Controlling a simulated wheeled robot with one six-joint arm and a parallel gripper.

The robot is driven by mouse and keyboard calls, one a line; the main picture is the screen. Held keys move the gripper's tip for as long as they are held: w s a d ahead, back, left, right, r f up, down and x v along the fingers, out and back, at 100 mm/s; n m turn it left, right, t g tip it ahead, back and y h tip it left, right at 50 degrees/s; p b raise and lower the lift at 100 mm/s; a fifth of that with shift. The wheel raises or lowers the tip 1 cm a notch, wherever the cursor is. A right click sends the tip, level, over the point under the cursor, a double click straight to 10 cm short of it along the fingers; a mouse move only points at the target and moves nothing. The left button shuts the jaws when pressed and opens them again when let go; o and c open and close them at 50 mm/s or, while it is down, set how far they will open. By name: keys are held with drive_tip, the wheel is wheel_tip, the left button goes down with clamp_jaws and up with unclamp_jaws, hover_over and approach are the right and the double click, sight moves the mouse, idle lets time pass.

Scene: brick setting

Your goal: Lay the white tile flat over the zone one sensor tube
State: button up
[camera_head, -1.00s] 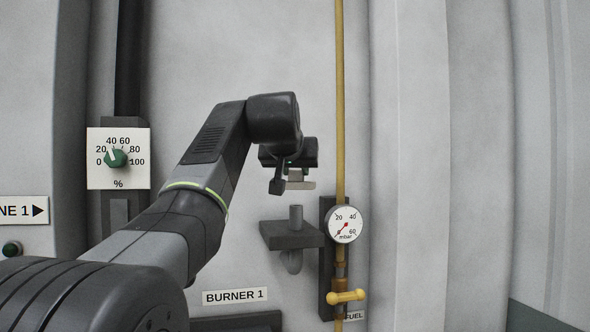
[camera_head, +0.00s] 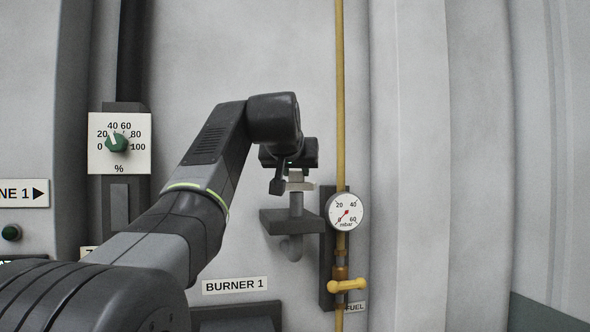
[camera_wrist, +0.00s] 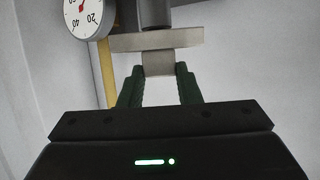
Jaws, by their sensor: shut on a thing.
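My gripper (camera_head: 295,169) is shut on the grip block of the pale tile (camera_head: 301,186). In the wrist view, the two green fingers (camera_wrist: 159,74) pinch the grey block, and the tile (camera_wrist: 156,40) lies across beyond them, roughly level. An upright grey tube (camera_head: 296,204) stands on a dark bracket, directly below the tile. In the wrist view the tube (camera_wrist: 154,12) shows on the far side of the tile. The tile is at the tube's top; I cannot tell whether they touch. The tube's mouth is hidden by the tile.
A round mbar gauge (camera_head: 346,211) and a yellow pipe (camera_head: 340,110) stand close right of the tube, with a yellow valve handle (camera_head: 347,286) below. The dark bracket (camera_head: 290,222) juts out under the tube. A percent dial (camera_head: 119,143) is at left. The wall above is clear.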

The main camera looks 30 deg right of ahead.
drive_tip(key=shift+f, duration=0.25)
drive_tip(key=o, duration=1)
drive_tip(key=shift+o, duration=0.2)
drive_tip(key=b+v, duration=0.2)
drive_tip(key=v, duration=1.2)
